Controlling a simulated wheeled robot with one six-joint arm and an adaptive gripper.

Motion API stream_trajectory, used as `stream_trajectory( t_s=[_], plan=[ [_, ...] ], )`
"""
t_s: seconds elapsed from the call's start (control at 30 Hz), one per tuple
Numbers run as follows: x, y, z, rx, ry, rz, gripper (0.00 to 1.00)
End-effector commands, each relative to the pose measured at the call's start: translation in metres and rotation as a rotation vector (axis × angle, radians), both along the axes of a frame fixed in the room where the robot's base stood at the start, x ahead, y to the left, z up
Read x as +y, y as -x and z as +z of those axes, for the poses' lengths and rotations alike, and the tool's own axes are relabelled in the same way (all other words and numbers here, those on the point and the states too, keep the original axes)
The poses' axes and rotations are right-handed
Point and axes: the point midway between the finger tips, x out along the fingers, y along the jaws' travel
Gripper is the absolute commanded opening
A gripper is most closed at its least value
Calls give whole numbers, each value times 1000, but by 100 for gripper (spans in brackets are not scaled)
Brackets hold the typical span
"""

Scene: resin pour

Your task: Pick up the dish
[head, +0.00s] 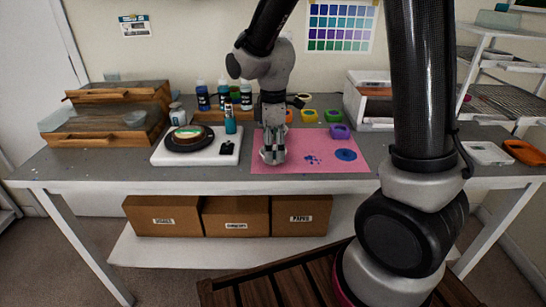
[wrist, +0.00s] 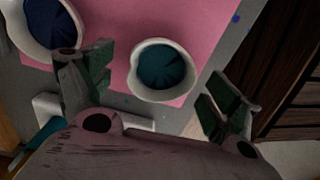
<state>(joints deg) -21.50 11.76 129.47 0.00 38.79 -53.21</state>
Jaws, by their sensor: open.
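A round white dish (wrist: 136,83) with dark teal contents sits near the edge of the pink mat (head: 262,168). In the wrist view it lies between the two spread fingers of my gripper (wrist: 160,77), with a gap on each side. A second white dish (wrist: 18,36) with dark blue contents is at the upper left of that view, beyond the left finger. In the head view my gripper (head: 272,154) points down over the left part of the mat. It is open and holds nothing that I can see. It largely hides the dishes there.
A white scale (head: 160,157) with a black round plate (head: 190,144) stands left of the mat. Bottles (head: 203,97) and coloured cups stand behind. A purple cup (head: 340,131) and a blue disc (head: 346,155) are right. The mat's front right is fairly clear.

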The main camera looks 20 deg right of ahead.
Motion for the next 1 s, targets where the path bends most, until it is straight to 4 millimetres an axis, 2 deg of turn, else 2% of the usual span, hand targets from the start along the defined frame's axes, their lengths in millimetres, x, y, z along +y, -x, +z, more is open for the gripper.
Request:
stream_trajectory(
  t_s=[0.13,0.37,0.4,0.47,0.67,1.0],
  plan=[
    [0,0,-17,1,1,0,90],
    [0,0,-20,-1,-1,0,90],
    [0,0,-19,-1,0,0,88],
    [0,0,-19,-1,0,0,77],
    [0,0,-19,-1,0,0,41],
    [1,0,-15,-2,-1,0,40]
  ],
)
